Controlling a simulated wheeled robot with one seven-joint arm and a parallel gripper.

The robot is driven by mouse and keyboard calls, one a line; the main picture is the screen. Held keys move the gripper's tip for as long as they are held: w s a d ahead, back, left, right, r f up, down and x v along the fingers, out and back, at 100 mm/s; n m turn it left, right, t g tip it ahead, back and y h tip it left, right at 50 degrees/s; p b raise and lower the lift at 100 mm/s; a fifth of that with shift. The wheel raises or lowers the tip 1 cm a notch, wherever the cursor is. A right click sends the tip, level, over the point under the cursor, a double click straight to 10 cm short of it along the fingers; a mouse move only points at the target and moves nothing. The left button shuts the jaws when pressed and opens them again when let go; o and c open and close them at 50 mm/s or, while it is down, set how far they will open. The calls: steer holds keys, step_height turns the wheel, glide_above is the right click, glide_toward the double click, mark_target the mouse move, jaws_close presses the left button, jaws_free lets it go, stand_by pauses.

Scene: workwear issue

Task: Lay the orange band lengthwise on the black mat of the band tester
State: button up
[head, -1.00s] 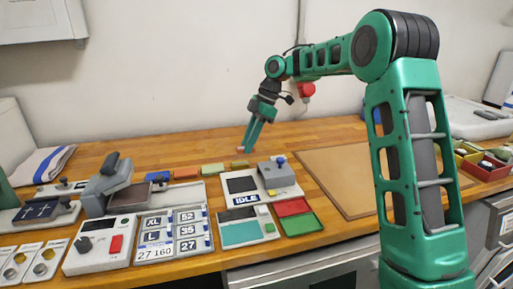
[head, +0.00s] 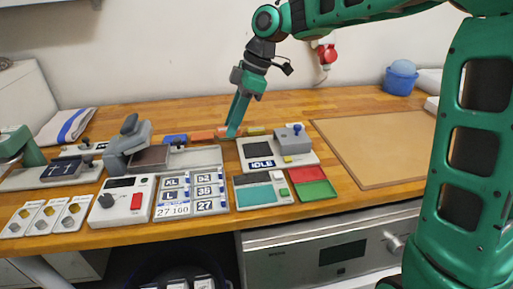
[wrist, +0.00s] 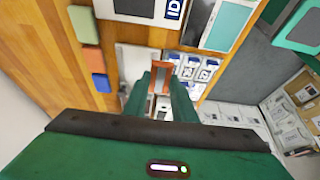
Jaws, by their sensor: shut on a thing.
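My gripper (head: 230,134) points down near the back of the bench, by the row of coloured bands. In the wrist view its green fingers (wrist: 160,90) are shut on the orange band (wrist: 160,76), which stands out between the fingertips. In the head view the fingers largely hide the band. The white device reading IDLE (head: 263,164), which seems to be the band tester, stands just right of my gripper. Its flat black area (head: 254,149), apparently the mat, is bare.
A blue band (head: 175,140), an orange-red one (head: 203,136) and a green one (head: 256,130) lie along the back. A grey press (head: 127,145) stands left. Red and green trays (head: 313,182) lie right of a teal-topped scale (head: 260,193). A brown board (head: 375,150) is clear.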

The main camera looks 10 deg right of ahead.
glide_above(256, 149)
steer(key=d, duration=0.2)
steer(key=f, duration=0.7)
steer(key=shift+a, duration=0.25)
steer(key=shift+w+f, duration=0.1)
steer(key=shift+f, duration=1.9)
steer(key=shift+f, duration=0.1)
steer(key=o, duration=1)
steer(key=shift+c, duration=0.2)
steer(key=shift+o, duration=0.3)
steer(key=v, duration=1.2)
